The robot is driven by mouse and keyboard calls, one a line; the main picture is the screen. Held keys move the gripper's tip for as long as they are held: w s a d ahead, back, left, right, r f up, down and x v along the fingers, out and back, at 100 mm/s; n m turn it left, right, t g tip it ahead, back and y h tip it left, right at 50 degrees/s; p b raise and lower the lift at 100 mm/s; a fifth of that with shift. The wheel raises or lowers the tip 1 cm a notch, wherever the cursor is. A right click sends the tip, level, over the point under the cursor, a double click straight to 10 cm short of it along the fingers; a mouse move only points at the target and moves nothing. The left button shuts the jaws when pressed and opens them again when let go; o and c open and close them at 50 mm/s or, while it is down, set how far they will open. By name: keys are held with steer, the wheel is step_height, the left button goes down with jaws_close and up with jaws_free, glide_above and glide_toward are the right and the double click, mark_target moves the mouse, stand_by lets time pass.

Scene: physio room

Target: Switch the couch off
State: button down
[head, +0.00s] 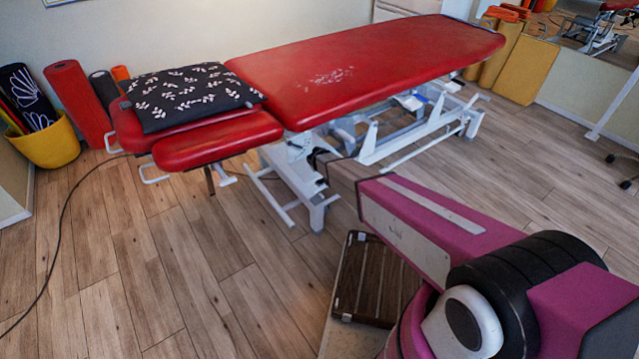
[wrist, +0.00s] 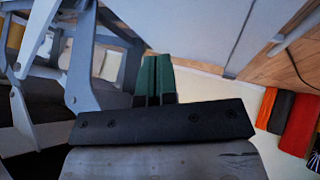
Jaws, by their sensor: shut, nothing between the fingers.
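The couch (head: 375,65) has a red padded top on a white metal frame (head: 290,175) and stands across the head view. My arm reaches to the near side of its frame, below the red top. In the wrist view my gripper (wrist: 154,62) has two green fingers side by side, shut and empty. Pale grey bars of the couch frame (wrist: 77,65) stand left of the fingers in that view. I see no gap closed between the fingers and any part, so contact cannot be told. No switch can be made out in either view.
A patterned black pillow (head: 190,95) lies on the couch's left end. A dark cable (head: 58,240) runs over the wooden floor. A yellow tub (head: 47,145) and rolled mats (head: 77,102) stand at the left wall. The floor at front left is otherwise clear.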

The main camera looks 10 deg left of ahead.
mark_target(319, 182)
steer(key=shift+s+a+f, duration=0.1)
steer(key=shift+f, duration=1.15)
steer(key=shift+s+a+f, duration=0.1)
steer(key=shift+s+f, duration=0.05)
steer(key=shift+f, duration=1.1)
steer(key=shift+s+a+f, duration=0.1)
steer(key=shift+f, duration=1.15)
steer(key=shift+f, duration=0.4)
steer(key=shift+f, duration=0.3)
steer(key=shift+r, duration=0.1)
steer(key=shift+r, duration=0.7)
steer(key=shift+w+d+r, duration=0.1)
steer(key=shift+w+r, duration=0.05)
steer(key=shift+r, duration=1.1)
steer(key=shift+w+d+r, duration=0.1)
steer(key=shift+r, duration=1.1)
